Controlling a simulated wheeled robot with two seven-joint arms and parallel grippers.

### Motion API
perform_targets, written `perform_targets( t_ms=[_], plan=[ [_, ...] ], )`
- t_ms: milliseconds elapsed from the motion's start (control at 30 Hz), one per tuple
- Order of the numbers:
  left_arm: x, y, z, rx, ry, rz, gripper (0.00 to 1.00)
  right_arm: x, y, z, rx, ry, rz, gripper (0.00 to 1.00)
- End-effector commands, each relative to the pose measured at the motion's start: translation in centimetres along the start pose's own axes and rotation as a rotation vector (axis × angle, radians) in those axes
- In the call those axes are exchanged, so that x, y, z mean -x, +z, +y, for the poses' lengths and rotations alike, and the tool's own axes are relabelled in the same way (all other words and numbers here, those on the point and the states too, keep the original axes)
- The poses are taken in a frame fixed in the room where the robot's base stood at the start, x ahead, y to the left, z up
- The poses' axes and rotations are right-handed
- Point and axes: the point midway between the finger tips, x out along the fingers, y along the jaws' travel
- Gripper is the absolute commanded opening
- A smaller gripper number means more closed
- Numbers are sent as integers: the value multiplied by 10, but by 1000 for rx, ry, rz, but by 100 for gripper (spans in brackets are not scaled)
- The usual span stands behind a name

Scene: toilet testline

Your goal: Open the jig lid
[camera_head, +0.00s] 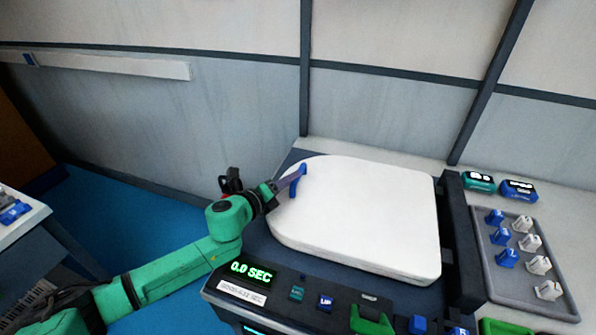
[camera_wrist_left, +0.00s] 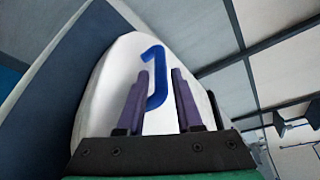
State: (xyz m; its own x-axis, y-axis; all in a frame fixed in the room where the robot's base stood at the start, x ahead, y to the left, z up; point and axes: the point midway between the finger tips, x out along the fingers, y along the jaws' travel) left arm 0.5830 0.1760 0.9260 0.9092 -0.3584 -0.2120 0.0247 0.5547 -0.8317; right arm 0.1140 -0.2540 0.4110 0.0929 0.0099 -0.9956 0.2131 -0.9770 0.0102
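The jig lid (camera_head: 365,210) is a white, rounded slab lying flat and closed on the dark test bench in the head view. A blue hooked handle (camera_head: 301,178) stands at its left edge. My left gripper (camera_head: 290,181) reaches in from the left, with its fingers at the handle. In the left wrist view, the two purple fingers (camera_wrist_left: 160,75) are apart. The blue handle (camera_wrist_left: 157,62) shows between them, close to the left finger; contact cannot be told. The white lid (camera_wrist_left: 122,62) fills the background there. My right gripper is not clearly visible.
A dark bar (camera_head: 459,235) runs along the lid's right side. A grey tray (camera_head: 522,262) with several blue and white parts lies further right. A display reading 0.0 SEC (camera_head: 251,272) and buttons line the front. The wall (camera_head: 400,110) stands behind.

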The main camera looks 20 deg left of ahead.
Motion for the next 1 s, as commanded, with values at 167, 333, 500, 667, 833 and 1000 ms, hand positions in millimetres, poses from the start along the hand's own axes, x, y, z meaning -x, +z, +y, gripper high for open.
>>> perform_targets(
  t_ms=[167, 333, 500, 667, 833, 1000],
  plan=[
    [-36, 0, -1, 2, -2, -1, 34, 4, -1, 0, 0, 0, 0, 50],
    [-45, 0, 0, -1, 0, 0, 34, 4, 0, 2, 0, 3, 0, 50],
    [-45, 0, 0, -1, 0, 0, 34, 4, 0, 4, 1, 6, -1, 50],
    [-45, 0, 0, 0, 0, 0, 0, 4, 1, 6, 0, 8, -2, 50],
    [-45, 0, 0, 0, 0, 0, 0, 4, 1, 6, 0, 8, -2, 50],
    [-45, 0, 0, 0, 0, 0, 0, 4, 1, 6, 0, 9, -3, 50]
  ],
)
